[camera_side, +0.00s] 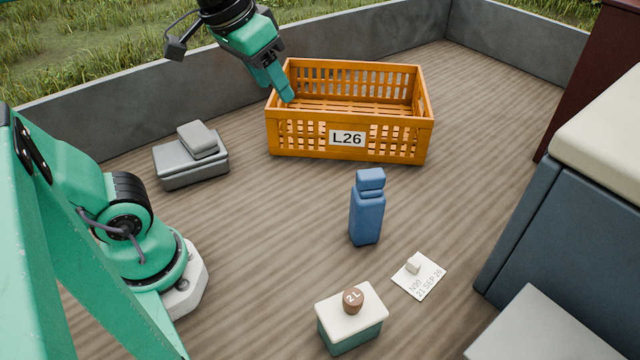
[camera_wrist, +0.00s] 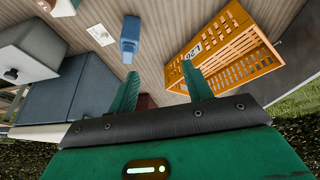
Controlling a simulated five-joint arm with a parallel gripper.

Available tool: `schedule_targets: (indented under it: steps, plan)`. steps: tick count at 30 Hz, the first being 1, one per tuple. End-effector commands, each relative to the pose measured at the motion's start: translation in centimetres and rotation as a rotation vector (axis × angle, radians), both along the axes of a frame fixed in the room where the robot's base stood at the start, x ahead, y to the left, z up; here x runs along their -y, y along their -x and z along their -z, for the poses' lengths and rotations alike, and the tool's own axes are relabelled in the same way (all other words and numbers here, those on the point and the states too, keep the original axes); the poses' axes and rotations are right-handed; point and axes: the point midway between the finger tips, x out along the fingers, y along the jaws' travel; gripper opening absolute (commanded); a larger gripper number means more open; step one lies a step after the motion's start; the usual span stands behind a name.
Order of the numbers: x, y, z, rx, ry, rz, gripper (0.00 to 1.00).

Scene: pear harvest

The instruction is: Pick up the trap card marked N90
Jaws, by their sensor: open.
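The trap card (camera_side: 419,277) marked N90 lies flat on the wooden floor at the right front in the side view, with a small pale block on it. The trap card also shows at the upper left in the wrist view (camera_wrist: 100,34). My gripper (camera_side: 279,88) is raised at the top of the side view, in front of or above the left end of the orange crate, far from the card. In the wrist view its two fingers (camera_wrist: 163,92) are apart with nothing between them.
The orange crate (camera_side: 301,143) labelled L26 looks empty. A blue bottle (camera_side: 367,215) stands behind the card. A green-and-white box (camera_side: 352,325) with a brown 2L knob stands left of it. A grey case (camera_side: 191,168) lies left; a dark blue seat block (camera_side: 570,220) stands right.

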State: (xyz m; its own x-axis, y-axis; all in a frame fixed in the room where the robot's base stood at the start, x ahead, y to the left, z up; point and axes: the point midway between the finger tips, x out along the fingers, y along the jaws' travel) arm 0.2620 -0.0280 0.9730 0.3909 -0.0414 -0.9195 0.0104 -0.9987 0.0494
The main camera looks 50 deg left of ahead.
Motion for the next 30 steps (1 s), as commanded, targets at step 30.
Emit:
schedule_targets:
  steps: [30]
  plan:
    - [18.8,-12.6,0.5,-0.345,0.008,-0.07,0.5]
